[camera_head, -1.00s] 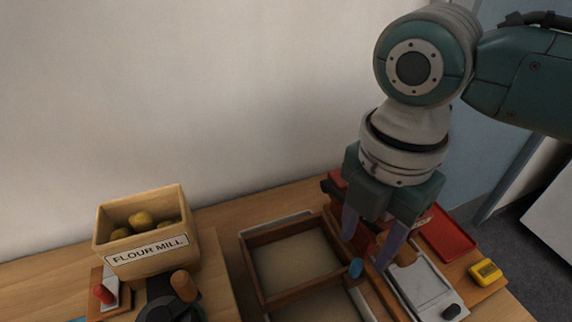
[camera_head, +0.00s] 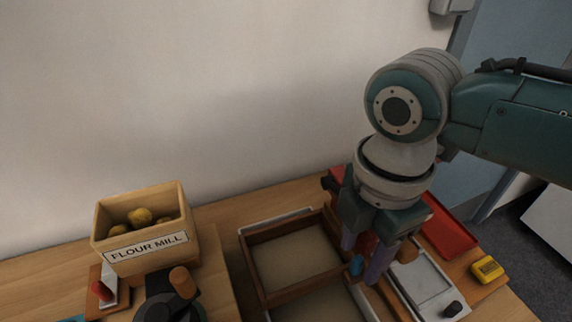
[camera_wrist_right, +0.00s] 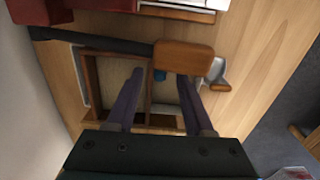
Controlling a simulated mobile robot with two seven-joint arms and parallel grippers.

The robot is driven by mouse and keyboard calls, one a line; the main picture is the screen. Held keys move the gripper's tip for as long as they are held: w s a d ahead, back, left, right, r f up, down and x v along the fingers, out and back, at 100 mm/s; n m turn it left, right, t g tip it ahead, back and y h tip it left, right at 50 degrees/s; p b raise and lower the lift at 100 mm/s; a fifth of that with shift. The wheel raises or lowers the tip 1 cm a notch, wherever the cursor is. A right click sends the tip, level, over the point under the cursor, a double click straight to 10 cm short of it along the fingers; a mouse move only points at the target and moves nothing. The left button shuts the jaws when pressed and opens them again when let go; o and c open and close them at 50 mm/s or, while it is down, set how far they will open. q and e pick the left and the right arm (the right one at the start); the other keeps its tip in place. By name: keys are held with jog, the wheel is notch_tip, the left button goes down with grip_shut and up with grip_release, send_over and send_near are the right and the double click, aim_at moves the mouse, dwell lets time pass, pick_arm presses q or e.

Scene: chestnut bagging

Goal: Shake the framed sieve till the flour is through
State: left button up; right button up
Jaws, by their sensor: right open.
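The wooden framed sieve (camera_head: 284,231) lies on the table in the lower middle of the head view, with a pale, flat surface inside. Its frame also shows in the right wrist view (camera_wrist_right: 91,80). A small blue knob (camera_head: 357,265) stands at its right side. My right gripper (camera_head: 360,259) is open and points down, its purple fingers on either side of the blue knob in the picture. In the right wrist view the knob (camera_wrist_right: 160,75) shows between the fingers; contact cannot be told. The frame's near end is cut off. My left gripper is out of view.
A wooden box labelled FLOUR MILL (camera_head: 147,243) with several round yellow-brown pieces stands at the left, beside a dark crank with an orange-brown knob (camera_head: 182,282). At the right are a red tray (camera_head: 450,232), a grey plate (camera_head: 422,280) and a yellow device (camera_head: 487,268).

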jog(key=shift+f, duration=0.15)
jog(key=shift+f+b, duration=0.75)
jog(key=shift+f, duration=0.1)
